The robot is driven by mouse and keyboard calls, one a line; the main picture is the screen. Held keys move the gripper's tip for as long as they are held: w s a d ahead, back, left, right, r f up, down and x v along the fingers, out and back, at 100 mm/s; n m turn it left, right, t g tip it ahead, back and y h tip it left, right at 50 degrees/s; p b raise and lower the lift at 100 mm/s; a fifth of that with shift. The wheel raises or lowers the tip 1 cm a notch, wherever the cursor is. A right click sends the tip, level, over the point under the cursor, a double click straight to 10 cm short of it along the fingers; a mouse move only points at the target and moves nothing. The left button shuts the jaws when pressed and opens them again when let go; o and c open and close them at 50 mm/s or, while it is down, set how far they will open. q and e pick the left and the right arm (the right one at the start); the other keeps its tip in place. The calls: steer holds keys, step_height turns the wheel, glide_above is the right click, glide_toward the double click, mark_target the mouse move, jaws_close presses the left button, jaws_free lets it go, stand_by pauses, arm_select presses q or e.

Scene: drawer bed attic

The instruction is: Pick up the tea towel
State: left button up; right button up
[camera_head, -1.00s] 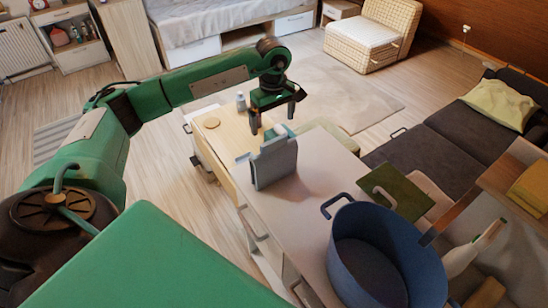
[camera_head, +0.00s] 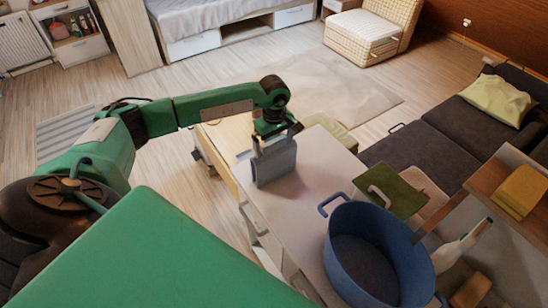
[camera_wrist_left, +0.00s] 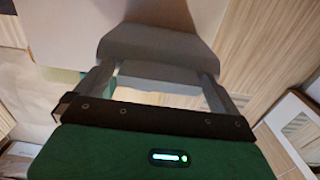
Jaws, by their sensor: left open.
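A grey, upright, slab-like object (camera_head: 275,168) stands on the pale worktop (camera_head: 310,168); I cannot tell surely whether it is the tea towel. My left gripper (camera_head: 274,140) is right at its top edge, pointing down. In the left wrist view the open fingers of the gripper (camera_wrist_left: 155,76) lie either side of the grey object (camera_wrist_left: 156,46), which spans the space ahead of them. I cannot tell whether they touch it. The gripper hides what lies just behind the object. My right gripper is not in view.
A large blue pot (camera_head: 372,262) stands on the worktop to the right. A green board-like item (camera_head: 392,188) lies beyond it. The worktop between grey object and pot is clear.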

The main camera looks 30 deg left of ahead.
arm_select(q)
steer(key=c, duration=1.2)
steer(key=shift+r, duration=0.1)
